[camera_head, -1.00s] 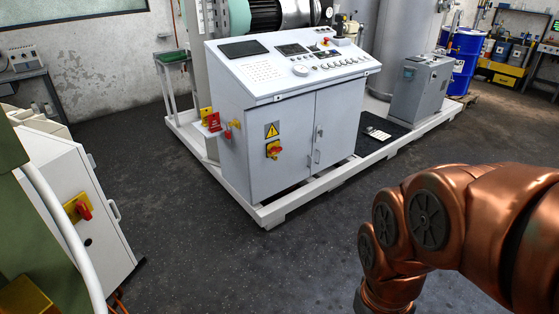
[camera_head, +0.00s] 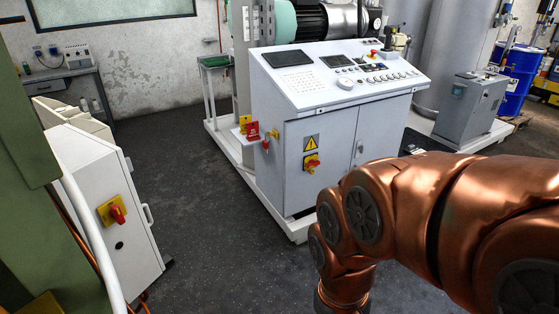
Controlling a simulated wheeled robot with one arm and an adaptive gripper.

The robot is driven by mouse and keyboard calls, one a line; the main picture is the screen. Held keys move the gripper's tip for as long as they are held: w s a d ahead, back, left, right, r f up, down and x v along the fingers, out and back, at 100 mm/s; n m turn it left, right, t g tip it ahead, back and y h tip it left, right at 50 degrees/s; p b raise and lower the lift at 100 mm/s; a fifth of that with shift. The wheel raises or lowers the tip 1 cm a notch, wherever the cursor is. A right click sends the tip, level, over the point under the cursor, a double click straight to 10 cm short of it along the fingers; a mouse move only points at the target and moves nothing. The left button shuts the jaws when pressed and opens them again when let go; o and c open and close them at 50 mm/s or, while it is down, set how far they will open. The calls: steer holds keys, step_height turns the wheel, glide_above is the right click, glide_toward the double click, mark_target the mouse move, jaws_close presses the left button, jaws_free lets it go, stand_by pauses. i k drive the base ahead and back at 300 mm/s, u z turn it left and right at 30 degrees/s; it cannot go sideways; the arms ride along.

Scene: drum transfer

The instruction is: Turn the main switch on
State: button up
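A red rotary switch on a yellow plate (camera_head: 312,163) is on the left part of the front of the white control cabinet (camera_head: 330,190), below a yellow warning triangle. A second red rotary switch on a yellow plate (camera_head: 113,211) is on the side of the white cabinet at the left. The frames do not show which one is the main switch. My copper-coloured arm reaches in from the right, in front of the control cabinet, apart from both switches in the picture. My gripper is below the picture's lower edge and out of view.
A red padlock and tags (camera_head: 253,132) hang at the control cabinet's left side. A green post (camera_head: 25,130) and a white curved rail (camera_head: 92,235) stand at the near left. The dark floor (camera_head: 205,215) between the two cabinets is clear. A blue drum (camera_head: 518,80) stands far right.

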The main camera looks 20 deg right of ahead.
mark_target(312, 163)
steer(key=z, duration=0.25)
steer(key=i, duration=1.1)
steer(key=z, duration=0.6)
